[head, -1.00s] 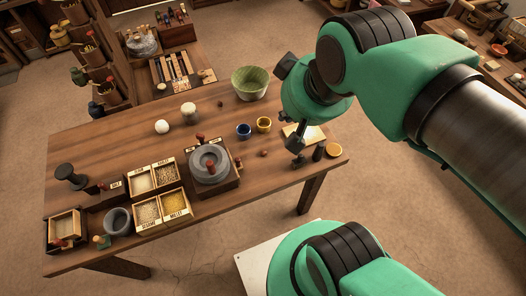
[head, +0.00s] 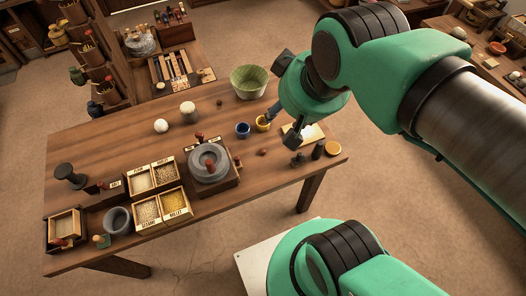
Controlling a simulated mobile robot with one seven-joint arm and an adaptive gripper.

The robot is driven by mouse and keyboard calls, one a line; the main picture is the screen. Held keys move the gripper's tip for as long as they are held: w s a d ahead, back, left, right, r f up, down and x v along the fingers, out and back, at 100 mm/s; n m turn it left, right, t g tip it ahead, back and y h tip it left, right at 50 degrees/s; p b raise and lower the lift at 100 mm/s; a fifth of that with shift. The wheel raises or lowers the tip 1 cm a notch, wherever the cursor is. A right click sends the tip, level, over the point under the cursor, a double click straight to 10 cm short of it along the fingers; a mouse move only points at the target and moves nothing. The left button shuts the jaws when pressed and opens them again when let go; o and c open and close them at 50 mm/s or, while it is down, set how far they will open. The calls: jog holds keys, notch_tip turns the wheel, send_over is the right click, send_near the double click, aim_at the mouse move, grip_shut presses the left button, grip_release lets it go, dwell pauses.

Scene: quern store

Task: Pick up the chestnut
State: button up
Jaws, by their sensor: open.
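A small brown, rounded thing that looks like the chestnut (head: 262,152) lies on the wooden table (head: 128,133), right of the stone quern. My gripper (head: 278,131) is above the table's right part, up and to the right of the chestnut in the picture. Its dark fingers are spread apart with nothing seen between them.
The stone quern (head: 208,160) stands left of the chestnut. A green bowl (head: 249,82) is behind. Grain boxes (head: 173,204) stand front left.

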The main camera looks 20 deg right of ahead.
jog(key=w+f+g+p, duration=0.1)
jog(key=w+f+p, duration=0.15)
jog(key=w, duration=0.45)
jog(key=n+g+p, duration=0.1)
jog(key=g+p, duration=0.4)
jog(key=p, duration=0.1)
send_over(262, 151)
notch_tip(262, 151, down, 24)
jog(key=shift+d+f, duration=0.1)
jog(key=shift+f, duration=0.55)
notch_tip(262, 151, down, 8)
jog(key=shift+r+b, duration=0.2)
jog(key=shift+b, duration=0.5)
jog(key=shift+w+f, duration=0.1)
jog(key=shift+f, duration=0.4)
